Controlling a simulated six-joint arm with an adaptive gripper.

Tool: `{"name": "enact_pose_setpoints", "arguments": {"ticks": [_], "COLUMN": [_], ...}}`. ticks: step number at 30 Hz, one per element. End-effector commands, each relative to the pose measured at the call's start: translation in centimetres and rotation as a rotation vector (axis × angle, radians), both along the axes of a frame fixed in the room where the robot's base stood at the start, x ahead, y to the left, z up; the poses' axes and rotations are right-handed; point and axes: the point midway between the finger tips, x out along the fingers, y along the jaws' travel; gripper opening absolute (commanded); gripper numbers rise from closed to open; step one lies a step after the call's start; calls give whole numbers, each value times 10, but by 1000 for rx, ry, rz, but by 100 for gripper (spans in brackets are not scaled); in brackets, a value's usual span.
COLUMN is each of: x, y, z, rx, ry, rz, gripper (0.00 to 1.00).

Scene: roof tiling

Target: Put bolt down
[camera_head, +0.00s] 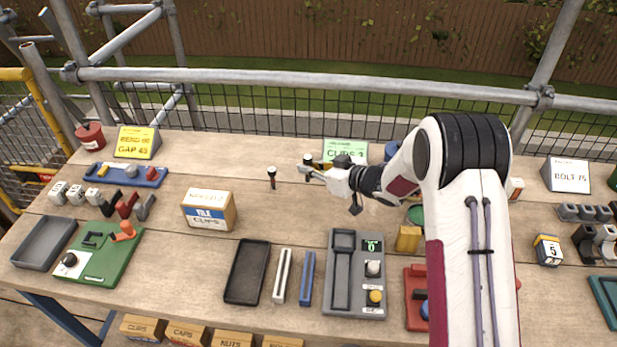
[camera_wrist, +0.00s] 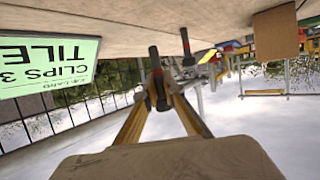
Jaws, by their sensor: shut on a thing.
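My gripper (camera_head: 306,169) is above the table left of the green clips card and is shut on a bolt. The held bolt (camera_head: 307,158) shows its dark head at the fingertips. In the wrist view, which is upside down, the held bolt (camera_wrist: 155,62) is roughly upright between the two fingers (camera_wrist: 162,85), head up. I cannot tell whether its lower end touches the table. A second dark-headed bolt (camera_head: 272,174) stands upright on the table, just left of my gripper; it also shows in the wrist view (camera_wrist: 185,42).
The green clips card (camera_head: 346,151) stands close behind my gripper. A black tray (camera_head: 247,272), a white bar (camera_head: 283,276), a blue bar (camera_head: 307,278) and a grey panel (camera_head: 341,306) lie in front. The wood around the standing bolt is clear.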

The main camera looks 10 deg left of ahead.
Motion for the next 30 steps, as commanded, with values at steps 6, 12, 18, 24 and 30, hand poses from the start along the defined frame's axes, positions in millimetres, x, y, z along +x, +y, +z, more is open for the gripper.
{"name": "enact_pose_setpoints", "arguments": {"ticks": [6, 12, 18, 24, 30], "x": [0, 0, 0, 0, 0], "y": [0, 0, 0, 0, 0], "z": [-16, -33, -37, -37, -40], "rx": [1, 1, -1, 0, 0], "ry": [2, 1, -1, 0, 0], "rz": [0, 1, 0, 0, 0], "gripper": [0, 0, 0, 0, 16]}}
